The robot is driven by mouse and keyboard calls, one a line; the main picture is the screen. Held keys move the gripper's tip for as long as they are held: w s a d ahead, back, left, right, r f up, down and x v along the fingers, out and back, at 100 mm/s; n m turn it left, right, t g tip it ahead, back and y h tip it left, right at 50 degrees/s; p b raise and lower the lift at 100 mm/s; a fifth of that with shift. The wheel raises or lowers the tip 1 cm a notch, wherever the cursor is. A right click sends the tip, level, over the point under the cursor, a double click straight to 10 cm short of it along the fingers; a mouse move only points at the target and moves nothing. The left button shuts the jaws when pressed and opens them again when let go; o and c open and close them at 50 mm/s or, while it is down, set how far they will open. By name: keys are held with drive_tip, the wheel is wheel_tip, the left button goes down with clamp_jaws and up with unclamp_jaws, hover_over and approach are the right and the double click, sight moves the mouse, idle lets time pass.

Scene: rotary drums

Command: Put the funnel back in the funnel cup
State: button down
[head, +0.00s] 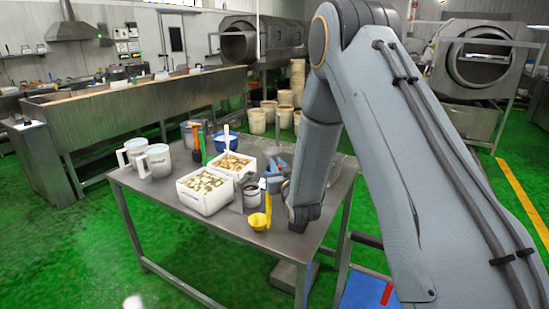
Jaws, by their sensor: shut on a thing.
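The yellow funnel (258,222) shows near the front of the steel table, with a narrow upright yellow part at its right side. My gripper (273,187) is at that upright part, shut on the funnel; the fingertips are small and partly hidden by my arm. A grey metal cup (251,195), which looks like the funnel cup, stands on the table just behind and left of the funnel. I cannot tell whether the funnel touches the table.
Two white bins (205,200) of food pieces stand left of the cup. Two white jugs (153,164) stand at the table's (165,208) left end. A blue bowl (226,143) and upright tools are behind. The table's front left is clear.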

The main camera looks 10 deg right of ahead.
drive_tip(key=shift+w, duration=0.35)
drive_tip(key=shift+s, duration=0.15)
drive_tip(key=shift+f+b, duration=2.2)
drive_tip(key=shift+f, duration=0.7)
drive_tip(key=shift+f+b, duration=0.75)
drive_tip(key=shift+b, duration=0.15)
drive_tip(key=shift+r, duration=0.15)
drive_tip(key=shift+r, duration=0.25)
idle(1.6)
